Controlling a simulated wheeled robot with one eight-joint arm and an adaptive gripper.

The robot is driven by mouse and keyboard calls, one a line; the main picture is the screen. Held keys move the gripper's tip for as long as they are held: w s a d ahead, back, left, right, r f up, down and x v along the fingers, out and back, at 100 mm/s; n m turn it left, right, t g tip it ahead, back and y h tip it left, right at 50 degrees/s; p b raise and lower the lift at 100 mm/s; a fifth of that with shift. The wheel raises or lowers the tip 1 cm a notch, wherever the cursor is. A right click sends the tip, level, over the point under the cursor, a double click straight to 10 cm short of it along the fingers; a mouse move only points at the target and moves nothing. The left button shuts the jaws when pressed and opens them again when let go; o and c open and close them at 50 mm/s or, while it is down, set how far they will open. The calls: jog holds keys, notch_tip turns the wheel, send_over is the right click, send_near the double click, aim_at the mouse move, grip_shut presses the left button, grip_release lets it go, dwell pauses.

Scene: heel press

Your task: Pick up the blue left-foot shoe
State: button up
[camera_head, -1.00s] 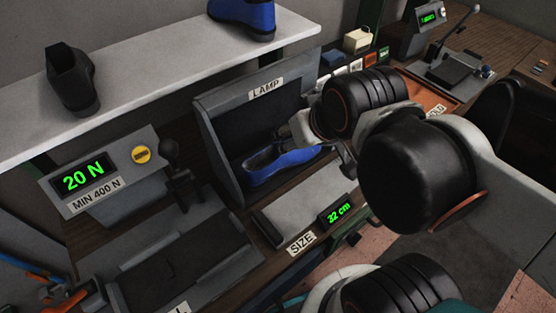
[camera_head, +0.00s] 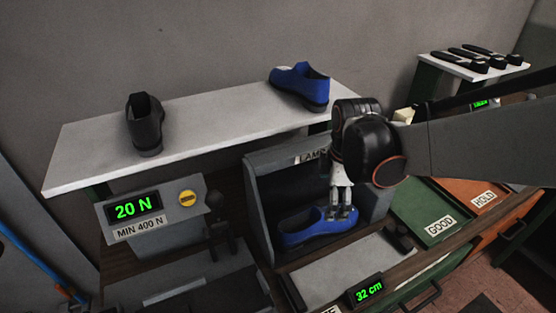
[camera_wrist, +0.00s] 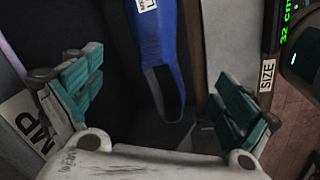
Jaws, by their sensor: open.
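One blue shoe (camera_head: 305,232) lies in the lamp box (camera_head: 262,205). In the wrist view this blue shoe (camera_wrist: 158,50) lies between my fingers, with its opening towards my palm and a white label, partly cut off, that seems to show an L. Another blue shoe (camera_head: 300,84) stands on the white shelf; I cannot tell which foot it is for. My gripper (camera_head: 343,213) points down over the shoe in the box. In the wrist view my gripper (camera_wrist: 160,75) is open, with a green-padded finger to each side of the shoe. I cannot tell whether a finger touches it.
A black shoe (camera_head: 144,125) stands on the white shelf (camera_head: 215,122). The lamp box walls enclose the shoe closely. A press reading 20 N (camera_head: 150,215) stands left, a size plate (camera_head: 335,270) in front. Green GOOD (camera_head: 425,212) and orange HOLD (camera_head: 475,190) trays lie right.

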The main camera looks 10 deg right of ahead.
aim_at(324, 210)
jog(key=w+f+n, duration=0.1)
jog(key=f+n, duration=0.1)
jog(key=w+f+n+g, duration=0.1)
jog(key=f+n, duration=0.1)
jog(key=w+f+n, duration=0.1)
jog(key=f, duration=0.1)
jog(key=shift+w+d+f+n+g, duration=0.1)
jog(key=shift+w+d+n+g, duration=0.05)
jog(key=shift+w+n+g, duration=0.25)
jog(key=shift+s+a+f+b, duration=0.15)
jog(key=shift+f+b, duration=0.6)
jog(key=shift+f, duration=1.2)
jog(key=shift+s+a+f+b, duration=0.15)
jog(key=shift+f+b, duration=0.55)
jog(key=shift+f, duration=1.2)
jog(key=shift+d+r, duration=0.1)
jog(key=c, duration=1.5)
jog(key=shift+c, duration=0.2)
